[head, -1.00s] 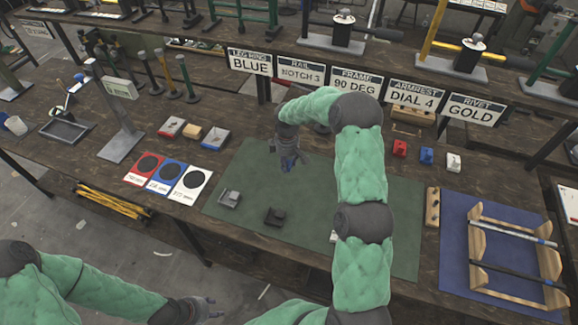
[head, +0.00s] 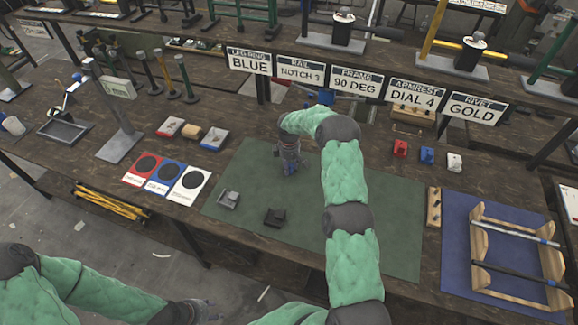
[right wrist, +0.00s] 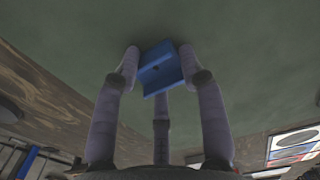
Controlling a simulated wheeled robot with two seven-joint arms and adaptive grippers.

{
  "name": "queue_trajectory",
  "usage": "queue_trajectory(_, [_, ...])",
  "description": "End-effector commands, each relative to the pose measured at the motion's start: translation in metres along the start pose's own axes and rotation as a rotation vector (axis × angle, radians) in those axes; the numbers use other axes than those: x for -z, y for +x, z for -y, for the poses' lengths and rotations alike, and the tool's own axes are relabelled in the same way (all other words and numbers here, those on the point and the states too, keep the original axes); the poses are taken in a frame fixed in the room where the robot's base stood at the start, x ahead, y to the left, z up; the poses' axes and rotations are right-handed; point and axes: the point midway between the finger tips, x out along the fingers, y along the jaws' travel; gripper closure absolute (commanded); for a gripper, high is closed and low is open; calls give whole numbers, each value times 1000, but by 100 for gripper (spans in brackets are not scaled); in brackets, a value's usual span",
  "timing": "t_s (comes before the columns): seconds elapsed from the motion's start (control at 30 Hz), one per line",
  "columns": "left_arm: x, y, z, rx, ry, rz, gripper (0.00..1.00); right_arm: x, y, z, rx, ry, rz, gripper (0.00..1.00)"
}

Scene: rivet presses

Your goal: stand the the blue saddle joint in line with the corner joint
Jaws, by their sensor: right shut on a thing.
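The blue saddle joint (right wrist: 162,70) is between the fingers of my right gripper (right wrist: 160,75), which is shut on it, over the green mat. In the head view my right gripper (head: 289,168) points down at the mat's upper left part; the joint is hard to make out there. A light grey joint (head: 228,199) and a dark joint (head: 275,217) lie on the mat, nearer the front and left of the arm. I cannot tell which is the corner joint. My left gripper (head: 208,310) hangs low at the front edge, away from the mat; its opening is unclear.
The green mat (head: 330,190) has free room around the gripper. Red (head: 400,148), blue (head: 427,155) and white (head: 454,162) pieces stand at the right. A wooden frame (head: 480,235) lies on a blue mat. Colour cards (head: 190,180) lie at the left.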

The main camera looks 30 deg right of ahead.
Motion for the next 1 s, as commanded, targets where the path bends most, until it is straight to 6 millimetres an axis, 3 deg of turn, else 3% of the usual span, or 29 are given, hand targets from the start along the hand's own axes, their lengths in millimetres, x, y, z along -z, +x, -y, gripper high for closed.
queue_trajectory(0.37, [0, 4, 1, 0, 0, 0, 60, 0, 3, -1, -2, 1, -1, 85])
queue_trajectory(0.4, [0, 3, 1, 0, 0, 0, 60, 0, 2, -1, -2, 0, -1, 47])
queue_trajectory(0.47, [0, 2, 1, 0, 0, 0, 60, 0, 2, -1, -2, 0, -1, 35])
queue_trajectory(0.83, [0, 1, 0, 0, 0, 0, 60, 0, 0, -1, -2, 0, -1, 35])
queue_trajectory(1.0, [0, -2, -1, 0, 0, 0, 60, 0, -18, -1, -4, 1, -2, 35])
